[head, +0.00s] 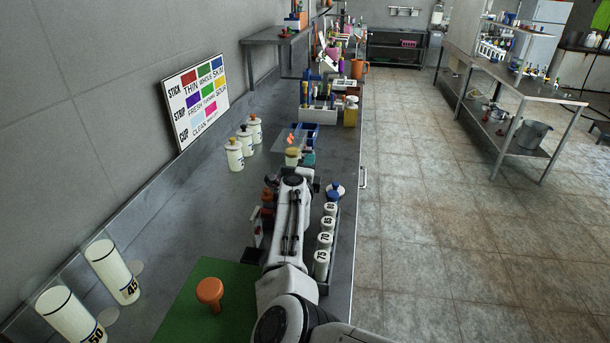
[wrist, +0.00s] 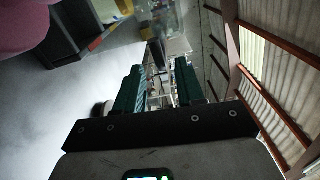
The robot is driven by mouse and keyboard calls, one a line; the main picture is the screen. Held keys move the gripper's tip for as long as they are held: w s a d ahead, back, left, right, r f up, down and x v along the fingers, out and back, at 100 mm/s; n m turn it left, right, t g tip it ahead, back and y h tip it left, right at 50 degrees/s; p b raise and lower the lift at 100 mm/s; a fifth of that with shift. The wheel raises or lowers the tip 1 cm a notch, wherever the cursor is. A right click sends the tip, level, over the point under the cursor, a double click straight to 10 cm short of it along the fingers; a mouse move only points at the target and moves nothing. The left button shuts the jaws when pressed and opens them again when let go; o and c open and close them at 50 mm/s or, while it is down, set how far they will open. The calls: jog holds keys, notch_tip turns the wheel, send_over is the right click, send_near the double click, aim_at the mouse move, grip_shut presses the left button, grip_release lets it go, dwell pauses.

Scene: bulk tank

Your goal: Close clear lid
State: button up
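A see-through panel (head: 284,137), which looks like a clear lid, shows beside a blue bin (head: 305,132) on the long grey bench. An orange-red thing shows at or behind the panel. I cannot tell how far the panel is raised. My gripper (head: 308,158) is just on the near side of the panel and bin, mostly hidden by my wrist; a teal finger part shows. In the wrist view my gripper (wrist: 158,88) has two teal fingers apart with nothing clearly held between them. The lid is not clearly visible in the wrist view.
A yellow-capped jar (head: 292,156) stands close by my gripper. White jars (head: 235,155) stand to the left. A rack of numbered white containers (head: 325,240) lies along the bench's right edge. An orange knob (head: 210,291) is on the green mat (head: 180,320).

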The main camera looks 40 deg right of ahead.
jog(key=p+v, duration=0.1)
jog(key=v, duration=0.6)
jog(key=shift+s, duration=0.15)
jog(key=shift+a+p, duration=0.2)
jog(key=shift+p, duration=0.15)
